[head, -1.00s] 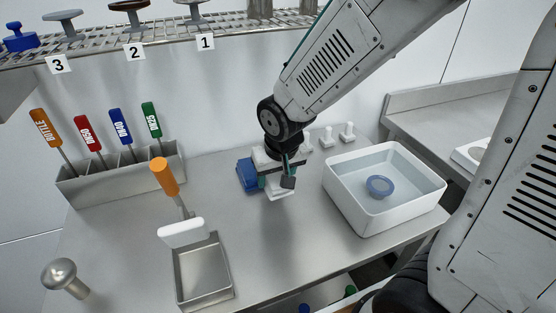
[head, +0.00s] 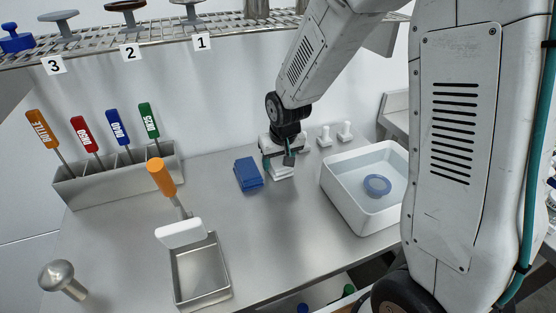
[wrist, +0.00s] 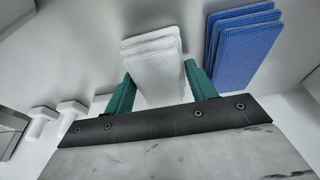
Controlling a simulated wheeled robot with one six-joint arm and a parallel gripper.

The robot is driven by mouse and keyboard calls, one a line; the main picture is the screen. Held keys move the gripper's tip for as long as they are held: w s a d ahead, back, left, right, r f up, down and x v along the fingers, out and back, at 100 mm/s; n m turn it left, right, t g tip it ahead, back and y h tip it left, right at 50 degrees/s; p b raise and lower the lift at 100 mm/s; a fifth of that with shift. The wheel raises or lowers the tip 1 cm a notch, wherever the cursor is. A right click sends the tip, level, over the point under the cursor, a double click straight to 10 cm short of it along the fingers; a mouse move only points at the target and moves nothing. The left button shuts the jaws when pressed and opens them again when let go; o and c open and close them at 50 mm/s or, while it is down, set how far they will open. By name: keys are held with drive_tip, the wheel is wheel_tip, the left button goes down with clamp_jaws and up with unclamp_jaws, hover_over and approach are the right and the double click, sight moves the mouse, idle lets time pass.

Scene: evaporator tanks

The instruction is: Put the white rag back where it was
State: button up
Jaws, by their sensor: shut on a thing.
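The white rag (wrist: 153,70) looks like a folded stack of white cloth in the wrist view. My gripper (wrist: 160,85) has its two green fingers on either side of it and is shut on it. In the head view, my gripper (head: 284,160) is low at the back of the steel counter, and the white rag (head: 282,173) shows beneath it. The rag is at or very near the counter surface; I cannot tell whether it touches. A blue rag stack (head: 248,174) lies just left of it in the head view and also shows in the wrist view (wrist: 240,45).
A white basin (head: 350,205) with water and a blue ring-shaped piece (head: 377,185) stands right of my gripper. Small white pegs (head: 325,136) stand behind it. The counter's middle is clear.

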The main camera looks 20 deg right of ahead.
drive_tip(key=shift+f, duration=0.15)
drive_tip(key=o, duration=1)
drive_tip(key=shift+c, duration=0.2)
drive_tip(key=v, duration=1.3)
drive_tip(key=s+d+r+g, duration=0.1)
drive_tip(key=s+r, duration=0.2)
drive_tip(key=s, duration=1)
drive_tip(key=s+d+r+g, duration=0.1)
drive_tip(key=s+r, duration=0.3)
drive_tip(key=s, duration=0.8)
drive_tip(key=shift+s+d+r, duration=0.3)
drive_tip(key=shift+s+d, duration=0.1)
drive_tip(key=shift+d, duration=0.05)
